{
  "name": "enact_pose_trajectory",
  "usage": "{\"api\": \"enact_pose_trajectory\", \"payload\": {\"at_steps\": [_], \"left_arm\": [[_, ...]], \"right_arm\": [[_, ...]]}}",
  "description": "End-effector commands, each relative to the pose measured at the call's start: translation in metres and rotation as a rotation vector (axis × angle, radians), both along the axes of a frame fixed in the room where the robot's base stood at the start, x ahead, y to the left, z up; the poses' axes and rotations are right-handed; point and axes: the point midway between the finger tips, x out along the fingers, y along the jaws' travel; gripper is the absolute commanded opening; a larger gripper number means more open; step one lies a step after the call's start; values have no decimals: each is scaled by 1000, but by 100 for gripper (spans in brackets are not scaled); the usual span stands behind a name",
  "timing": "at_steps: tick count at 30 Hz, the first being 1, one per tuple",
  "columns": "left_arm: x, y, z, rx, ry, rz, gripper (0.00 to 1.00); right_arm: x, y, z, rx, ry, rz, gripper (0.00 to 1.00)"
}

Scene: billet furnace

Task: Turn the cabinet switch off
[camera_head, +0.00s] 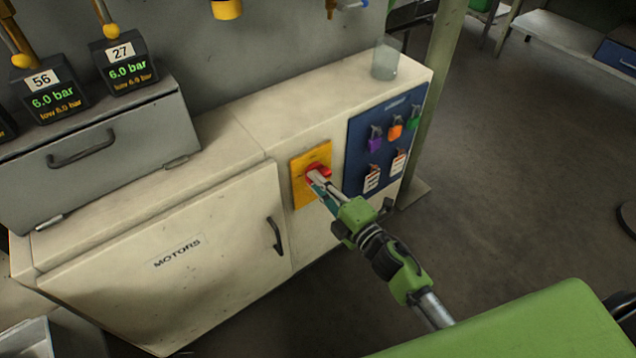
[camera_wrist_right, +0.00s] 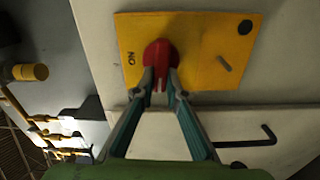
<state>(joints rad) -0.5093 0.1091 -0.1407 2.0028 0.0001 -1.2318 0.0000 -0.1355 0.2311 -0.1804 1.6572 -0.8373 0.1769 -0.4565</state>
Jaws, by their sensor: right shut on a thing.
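The cabinet switch is a red knob (camera_head: 317,173) on a yellow plate (camera_head: 301,187) on the front of the cream cabinet (camera_head: 235,215). My right gripper (camera_head: 322,181) is at the knob, its fingers shut on it. In the right wrist view the fingertips (camera_wrist_right: 160,84) hold the lower part of the red knob (camera_wrist_right: 160,55) from both sides. The yellow plate (camera_wrist_right: 200,40) there reads "ON" beside the knob. The fingers partly hide the knob in the head view. My left gripper is not in view.
A blue lockout board (camera_head: 358,150) with coloured padlocks and tags is right of the switch. The cabinet door marked MOTORS has a dark handle (camera_head: 275,235). A clear cup (camera_head: 386,60) stands on top. Grey boxes with gauges (camera_head: 125,63) are at left.

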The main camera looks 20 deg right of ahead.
Motion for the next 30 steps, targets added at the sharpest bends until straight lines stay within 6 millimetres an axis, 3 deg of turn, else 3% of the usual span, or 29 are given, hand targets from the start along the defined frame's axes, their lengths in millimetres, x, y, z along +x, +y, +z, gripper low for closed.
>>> {"api": "enact_pose_trajectory", "payload": {"at_steps": [9,23,24,25,30], "left_arm": [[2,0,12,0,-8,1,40],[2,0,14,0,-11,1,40],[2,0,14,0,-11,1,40],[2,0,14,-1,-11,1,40],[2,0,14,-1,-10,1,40]], "right_arm": [[-1,1,-3,-83,-28,2,0],[-1,1,-3,-95,-31,2,0],[-1,1,-3,-95,-31,2,20],[-1,1,-3,-95,-31,2,28],[0,0,-3,-94,-32,1,29]]}}
